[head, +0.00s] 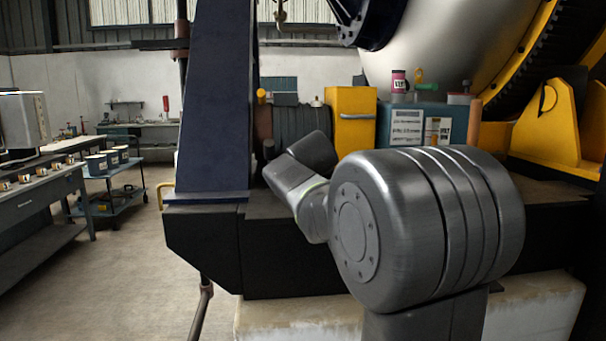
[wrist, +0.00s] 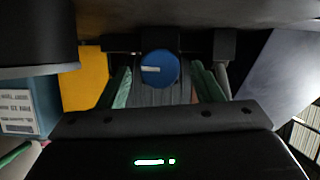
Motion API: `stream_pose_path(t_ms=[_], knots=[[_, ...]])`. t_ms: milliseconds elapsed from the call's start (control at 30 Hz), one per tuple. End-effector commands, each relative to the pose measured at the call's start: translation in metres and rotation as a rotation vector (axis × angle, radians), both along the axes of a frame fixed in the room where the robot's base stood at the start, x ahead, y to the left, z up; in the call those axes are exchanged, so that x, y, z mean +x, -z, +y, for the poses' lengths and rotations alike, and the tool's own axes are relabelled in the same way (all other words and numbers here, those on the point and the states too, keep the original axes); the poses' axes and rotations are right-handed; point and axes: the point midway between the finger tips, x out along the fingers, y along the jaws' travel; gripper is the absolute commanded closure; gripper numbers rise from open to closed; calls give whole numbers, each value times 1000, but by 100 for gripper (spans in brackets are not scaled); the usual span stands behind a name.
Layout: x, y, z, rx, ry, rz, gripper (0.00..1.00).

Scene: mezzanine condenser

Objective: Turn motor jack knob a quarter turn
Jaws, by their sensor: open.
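The motor jack knob (wrist: 158,69) is a round blue disc with a white pointer bar, seen in the wrist view just above the middle. The bar lies nearly level and runs left from about the knob's centre. My gripper (wrist: 160,74) is open. Its green-sided fingers stand to the left and right of the knob, with a gap showing on each side. I cannot tell how far the fingertips are from it in depth. In the head view the ribbed grey motor (head: 302,121) shows behind my arm. The knob and my fingers are hidden there.
A yellow box (head: 352,115) stands right of the motor, with a labelled blue box (head: 455,118) beyond it. A dark blue upright (head: 214,110) rises on the left. A cart (head: 112,190) and bench (head: 38,205) stand farther left, with open floor between.

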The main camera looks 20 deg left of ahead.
Motion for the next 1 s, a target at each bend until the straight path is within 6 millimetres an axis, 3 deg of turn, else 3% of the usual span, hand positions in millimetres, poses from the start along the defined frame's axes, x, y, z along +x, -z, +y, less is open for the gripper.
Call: stream_pose_path(t_ms=[400, 600, 1000], knots=[[-66, -32, -39, 2, -2, -2, 41], [-88, -43, -52, 2, -2, -1, 41], [-96, -47, -58, 0, -1, 0, 41]])
